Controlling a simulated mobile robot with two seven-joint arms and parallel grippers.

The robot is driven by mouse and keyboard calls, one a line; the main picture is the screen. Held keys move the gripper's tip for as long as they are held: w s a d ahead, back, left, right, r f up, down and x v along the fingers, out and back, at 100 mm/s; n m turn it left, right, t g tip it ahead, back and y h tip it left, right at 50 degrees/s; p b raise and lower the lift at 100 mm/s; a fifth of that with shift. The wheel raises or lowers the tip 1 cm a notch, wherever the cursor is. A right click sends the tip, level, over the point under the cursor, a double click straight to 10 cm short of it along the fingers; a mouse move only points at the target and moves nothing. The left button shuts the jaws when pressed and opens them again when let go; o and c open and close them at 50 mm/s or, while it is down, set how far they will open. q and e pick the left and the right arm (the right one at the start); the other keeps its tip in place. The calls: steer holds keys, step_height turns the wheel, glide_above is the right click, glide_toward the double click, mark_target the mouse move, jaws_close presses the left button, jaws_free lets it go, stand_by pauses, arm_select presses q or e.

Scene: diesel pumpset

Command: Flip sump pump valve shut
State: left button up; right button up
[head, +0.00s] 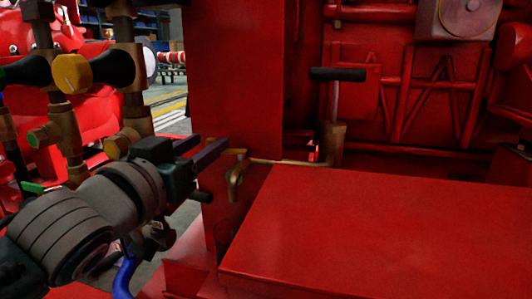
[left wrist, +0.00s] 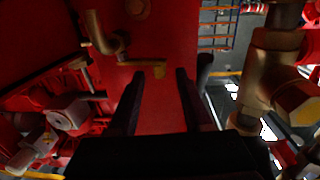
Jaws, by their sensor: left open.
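The brass valve and its bent spout (head: 236,178) stick out at the left end of a thin brass pipe, just left of the red box. A small brass lever (head: 237,151) sits at its top. In the left wrist view the lever (left wrist: 146,64) lies just beyond my fingertips, and the curved spout (left wrist: 102,36) is to its upper left. The pipe runs to the brass sump pump (head: 331,144) with its upright black-gripped handle (head: 338,74). My left gripper (head: 213,170) is open and empty, pointing at the valve from the left, apparently without contact. My right gripper is not in view.
A large red box (head: 380,235) fills the lower right. A red upright panel (head: 237,80) stands behind the valve. Brass valves with black and yellow knobs (head: 72,72) stand at the left, close to my left arm.

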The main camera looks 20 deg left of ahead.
arm_select(q)
steer(key=shift+w, duration=0.1)
steer(key=shift+c, duration=0.3)
jaws_close()
